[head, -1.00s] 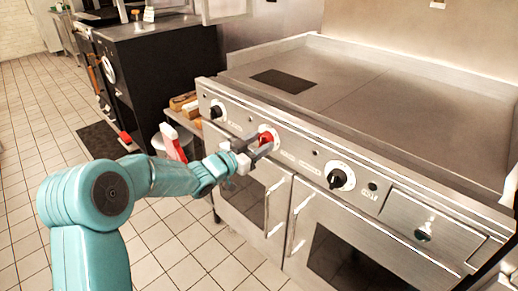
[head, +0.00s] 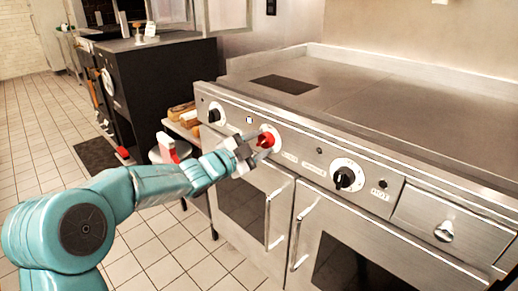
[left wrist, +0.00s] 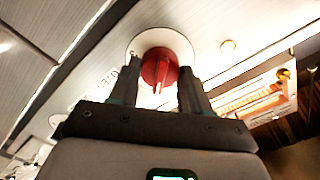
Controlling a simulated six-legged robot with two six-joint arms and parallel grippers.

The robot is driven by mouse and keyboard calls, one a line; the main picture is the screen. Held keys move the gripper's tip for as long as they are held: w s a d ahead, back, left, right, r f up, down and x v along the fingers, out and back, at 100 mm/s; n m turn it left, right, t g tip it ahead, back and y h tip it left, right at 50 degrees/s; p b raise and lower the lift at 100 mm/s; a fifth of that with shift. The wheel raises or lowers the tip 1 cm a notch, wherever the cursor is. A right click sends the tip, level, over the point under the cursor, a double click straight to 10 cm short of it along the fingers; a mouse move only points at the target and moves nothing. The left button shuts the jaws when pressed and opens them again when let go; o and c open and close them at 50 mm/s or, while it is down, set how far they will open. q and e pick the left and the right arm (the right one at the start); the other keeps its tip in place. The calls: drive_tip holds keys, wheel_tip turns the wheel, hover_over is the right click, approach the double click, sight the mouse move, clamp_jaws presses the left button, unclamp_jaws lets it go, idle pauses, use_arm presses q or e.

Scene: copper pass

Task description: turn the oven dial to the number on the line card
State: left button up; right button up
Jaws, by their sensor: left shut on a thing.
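The red oven dial (head: 266,139) sits on a round white plate on the front panel of the steel range (head: 310,150). My left gripper (head: 256,147) is at this dial, its fingers on either side of it. In the left wrist view the red dial (left wrist: 160,68) shows between the two dark fingertips (left wrist: 159,76), which are shut on it. The finger tips partly cover the plate, and I cannot read its numbers. A small white card (head: 150,30) stands on the black counter at the back left; its writing is too small to read. My right gripper is not in view.
Black knobs sit on the panel left (head: 214,115) and right (head: 344,178) of the red dial. Oven door handles (head: 272,215) stick out below. A white bin with a red-and-white item (head: 170,147) stands left of the range. The tiled floor in front is clear.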

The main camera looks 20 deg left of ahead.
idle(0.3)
use_arm(q)
drive_tip(key=o, duration=1.1)
drive_tip(key=shift+c, duration=0.2)
drive_tip(key=p+v, duration=0.2)
drive_tip(key=v, duration=1.4)
drive_tip(key=shift+s, duration=0.2)
